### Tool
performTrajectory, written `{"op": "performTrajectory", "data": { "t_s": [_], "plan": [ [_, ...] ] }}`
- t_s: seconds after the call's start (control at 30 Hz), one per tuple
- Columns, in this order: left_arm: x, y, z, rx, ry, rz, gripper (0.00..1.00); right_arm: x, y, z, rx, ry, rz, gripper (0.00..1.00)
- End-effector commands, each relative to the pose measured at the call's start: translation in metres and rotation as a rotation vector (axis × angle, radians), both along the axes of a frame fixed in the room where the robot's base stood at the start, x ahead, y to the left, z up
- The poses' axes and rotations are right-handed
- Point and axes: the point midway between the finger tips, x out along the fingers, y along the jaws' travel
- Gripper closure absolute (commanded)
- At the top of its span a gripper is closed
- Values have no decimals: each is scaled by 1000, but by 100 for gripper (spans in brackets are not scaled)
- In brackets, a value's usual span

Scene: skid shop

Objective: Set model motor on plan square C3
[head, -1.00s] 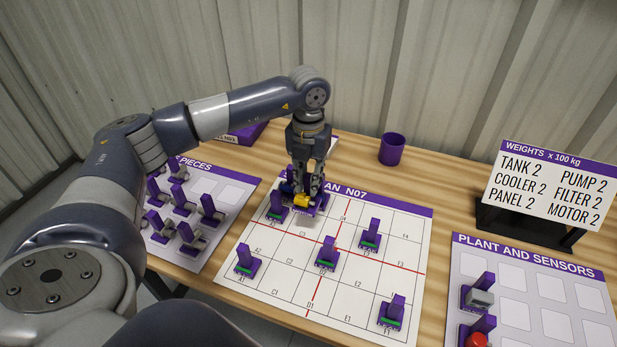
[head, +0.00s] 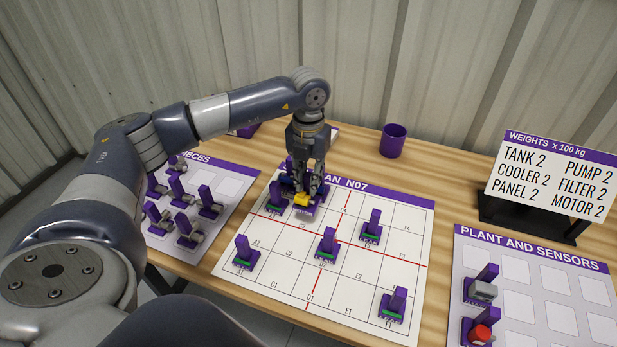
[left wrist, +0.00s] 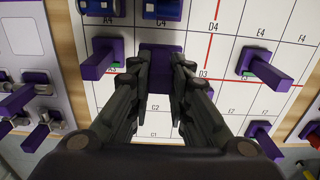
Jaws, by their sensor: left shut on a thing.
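My left gripper (head: 307,180) points down over the back of the plan (head: 270,278), shut on a piece with a purple handle and a yellow body, which I take as the model motor (head: 302,199). In the left wrist view its purple top (left wrist: 160,62) shows between the fingers (left wrist: 163,85). The piece is at square C3, beyond the red cross line and left of the D column. The fingers hide part of it. I cannot tell whether its base touches the plan. My right gripper is not in view.
Purple-handled pieces stand on the plan, one (head: 275,197) close left of my gripper, another (head: 327,243) nearer. Blue pieces (left wrist: 162,8) stand just behind. A pieces board (head: 232,182) lies left, a plant-and-sensors board (head: 520,285) right. A purple cup (head: 393,141) and weights sign (head: 550,178) stand behind.

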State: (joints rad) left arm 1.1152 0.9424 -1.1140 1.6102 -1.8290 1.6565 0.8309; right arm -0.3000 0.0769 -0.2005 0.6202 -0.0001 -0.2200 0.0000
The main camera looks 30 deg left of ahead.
Motion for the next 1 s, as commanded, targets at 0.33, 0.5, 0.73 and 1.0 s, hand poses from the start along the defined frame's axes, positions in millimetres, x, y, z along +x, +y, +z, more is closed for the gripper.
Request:
{"op": "performTrajectory", "data": {
  "t_s": [0.33,0.5,0.73,1.0],
  "plan": [
    [0,0,-20,-1,0,0,100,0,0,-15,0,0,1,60],
    [0,0,-28,0,0,0,100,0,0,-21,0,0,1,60],
    [0,0,-31,-1,-1,0,100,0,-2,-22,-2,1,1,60],
    [0,0,-31,0,-1,0,100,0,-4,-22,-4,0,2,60]
  ]
}}
